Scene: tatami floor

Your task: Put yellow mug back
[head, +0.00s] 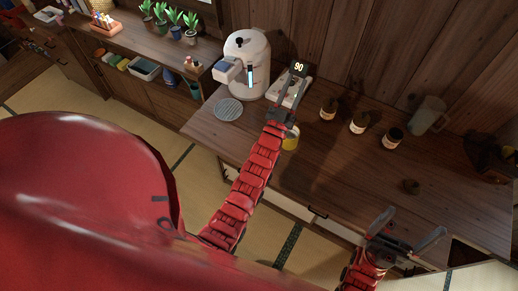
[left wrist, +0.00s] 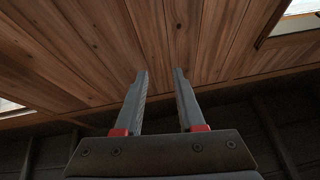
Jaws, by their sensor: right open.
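The yellow mug (head: 291,141) stands on the wooden counter (head: 350,185), partly hidden behind my left arm in the head view. My left gripper (head: 288,100) is raised over the counter just above the mug in the picture. In the left wrist view its fingers (left wrist: 160,75) are parallel with an empty gap between them, against wooden planks and a dark wall. My right gripper (head: 418,221) is open and empty near the counter's front edge, well to the right of the mug.
A white coffee machine (head: 247,65) and a round grey grate (head: 228,109) stand left of my left gripper. A "90" display (head: 299,67) shows behind it. Several dark jars (head: 359,122) and a clear pitcher (head: 427,114) stand to the right. The counter's front middle is mostly clear.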

